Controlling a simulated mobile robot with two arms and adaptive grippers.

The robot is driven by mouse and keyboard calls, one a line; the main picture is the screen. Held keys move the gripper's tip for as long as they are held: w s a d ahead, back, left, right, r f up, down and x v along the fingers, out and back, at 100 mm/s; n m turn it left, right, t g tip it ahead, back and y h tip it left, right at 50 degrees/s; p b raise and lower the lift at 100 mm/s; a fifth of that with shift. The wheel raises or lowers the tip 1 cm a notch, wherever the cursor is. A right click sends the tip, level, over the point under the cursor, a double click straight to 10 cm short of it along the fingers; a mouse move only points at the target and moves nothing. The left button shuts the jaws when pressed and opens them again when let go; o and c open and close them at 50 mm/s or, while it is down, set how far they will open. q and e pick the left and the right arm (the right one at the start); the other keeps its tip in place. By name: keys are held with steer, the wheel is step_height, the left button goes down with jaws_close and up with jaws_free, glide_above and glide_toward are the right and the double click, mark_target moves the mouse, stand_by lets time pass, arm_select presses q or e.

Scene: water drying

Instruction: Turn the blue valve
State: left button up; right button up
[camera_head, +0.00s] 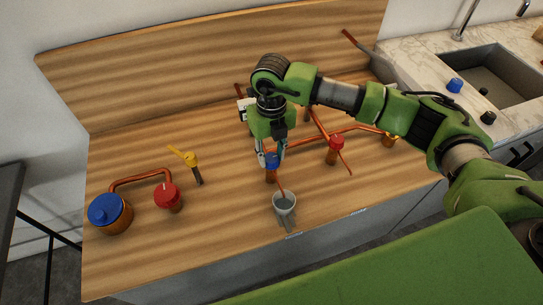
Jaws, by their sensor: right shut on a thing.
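The blue valve (271,161) sits on a copper pipe fitting in the middle of the wooden counter. My right gripper (272,156) reaches down onto it from above and is shut on it, one finger on each side. The gripper hides part of the valve. My left gripper is out of view.
A blue-topped round pot (106,212) is at the left, and a sink (490,75) at the right.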

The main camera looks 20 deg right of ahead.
mark_target(271, 158)
steer(key=shift+r+m, duration=0.1)
steer(key=shift+m, duration=0.5)
steer(key=o, duration=1.1)
step_height(271, 158, up, 12)
stand_by(0.4)
